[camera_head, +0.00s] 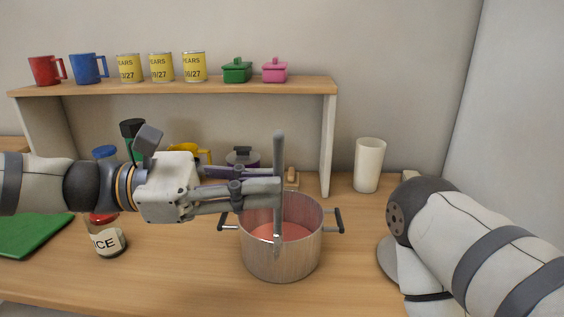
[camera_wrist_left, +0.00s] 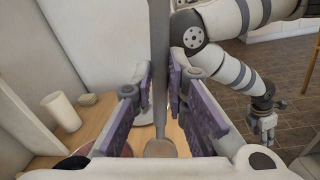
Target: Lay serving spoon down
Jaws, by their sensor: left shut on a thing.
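My left gripper (camera_head: 280,192) is shut on the grey serving spoon (camera_head: 279,155), which stands upright with its handle up. The spoon also shows as a vertical bar between the purple finger pads in the left wrist view (camera_wrist_left: 160,60), its bowl low in the picture. A metal pot (camera_head: 262,262) with reddish contents stands on the counter. The spoon's lower end crosses the pot's front wall in the head view and appears on the near side of the pot. My right gripper (camera_wrist_left: 266,125) is small and hangs low beyond the counter in the wrist view; its opening is unclear.
A sauce jar (camera_head: 107,240) and green board (camera_head: 30,235) are at left. A white cylinder (camera_head: 369,165) stands behind right. A shelf (camera_head: 215,88) with mugs, cans and small pots spans the back.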

